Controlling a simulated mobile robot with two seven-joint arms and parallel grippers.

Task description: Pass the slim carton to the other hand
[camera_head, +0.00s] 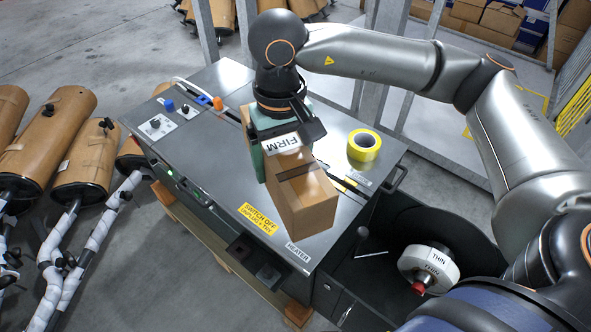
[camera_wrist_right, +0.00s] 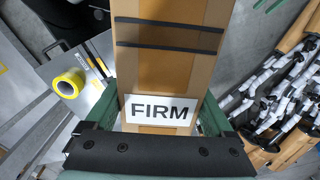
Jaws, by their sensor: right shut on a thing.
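The slim carton (camera_head: 306,200) is a long brown box with a dark strap and a white FIRM label. My right gripper (camera_head: 283,150) reaches in from the right in the head view and is shut on the carton's upper end, near the label. The carton slants over the front part of the machine top. In the wrist view the carton (camera_wrist_right: 165,65) runs away from the gripper between green finger parts, with two dark straps across it. My left gripper is not in view.
The grey machine (camera_head: 215,187) stands under the carton. A yellow tape roll (camera_head: 364,146) lies on its top, right of the carton. A dark bin (camera_head: 385,270) with a white roll marked THIN (camera_head: 428,265) is at front right. Wrapped mufflers (camera_head: 88,150) lie at left.

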